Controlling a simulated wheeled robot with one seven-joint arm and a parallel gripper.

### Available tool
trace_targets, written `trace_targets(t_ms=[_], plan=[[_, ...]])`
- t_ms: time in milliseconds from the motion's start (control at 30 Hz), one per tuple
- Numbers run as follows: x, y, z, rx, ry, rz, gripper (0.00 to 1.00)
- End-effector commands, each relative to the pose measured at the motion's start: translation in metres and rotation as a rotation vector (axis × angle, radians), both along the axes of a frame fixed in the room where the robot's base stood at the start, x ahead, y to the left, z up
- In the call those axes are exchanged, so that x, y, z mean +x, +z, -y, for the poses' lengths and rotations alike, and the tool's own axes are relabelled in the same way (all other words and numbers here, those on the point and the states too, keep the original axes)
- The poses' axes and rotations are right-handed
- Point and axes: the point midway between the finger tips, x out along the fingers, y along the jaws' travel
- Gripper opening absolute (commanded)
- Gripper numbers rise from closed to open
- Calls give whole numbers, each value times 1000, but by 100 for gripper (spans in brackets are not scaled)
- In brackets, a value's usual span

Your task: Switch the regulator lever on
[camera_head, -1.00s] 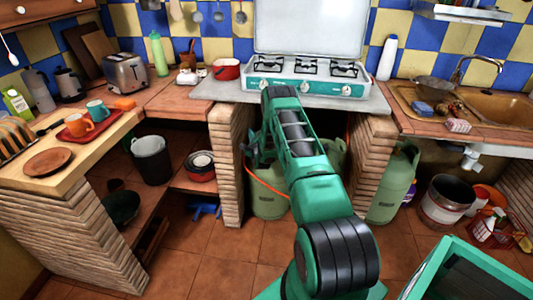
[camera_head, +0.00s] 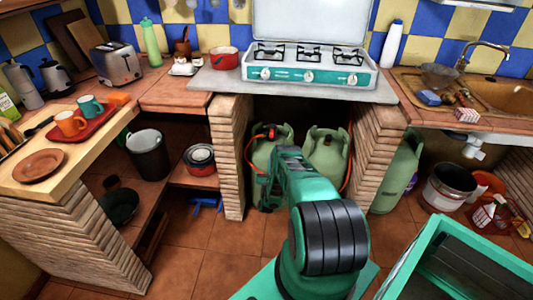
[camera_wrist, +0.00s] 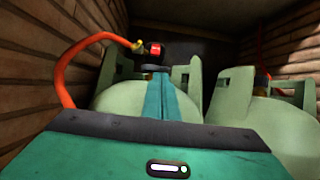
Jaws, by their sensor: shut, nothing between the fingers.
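The regulator (camera_head: 270,132), red and black, sits on top of the left green gas cylinder (camera_head: 264,158) under the stove. In the wrist view the regulator (camera_wrist: 154,50) is upper centre, with a brass fitting and orange hose on its left. I cannot make out its lever or the lever's position. My gripper (camera_wrist: 157,77) is shut and empty; its teal fingers point at the regulator from the near side and cover the part below it. I cannot tell whether they touch it.
A second green gas cylinder (camera_head: 327,158) stands to the right, in the same alcove. Brick pillars (camera_head: 229,155) close both sides, and the stove's counter (camera_head: 300,94) lies above. The orange hose (camera_wrist: 72,65) loops at the left. A third cylinder (camera_head: 398,175) stands outside the right pillar.

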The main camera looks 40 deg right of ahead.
Motion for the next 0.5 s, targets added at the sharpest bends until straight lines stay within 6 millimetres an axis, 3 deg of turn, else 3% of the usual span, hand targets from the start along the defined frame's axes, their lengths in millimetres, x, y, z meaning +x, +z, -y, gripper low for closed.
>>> trace_targets(t_ms=[500], plan=[[55, 35, 40, -2, 17, -1, 0]])
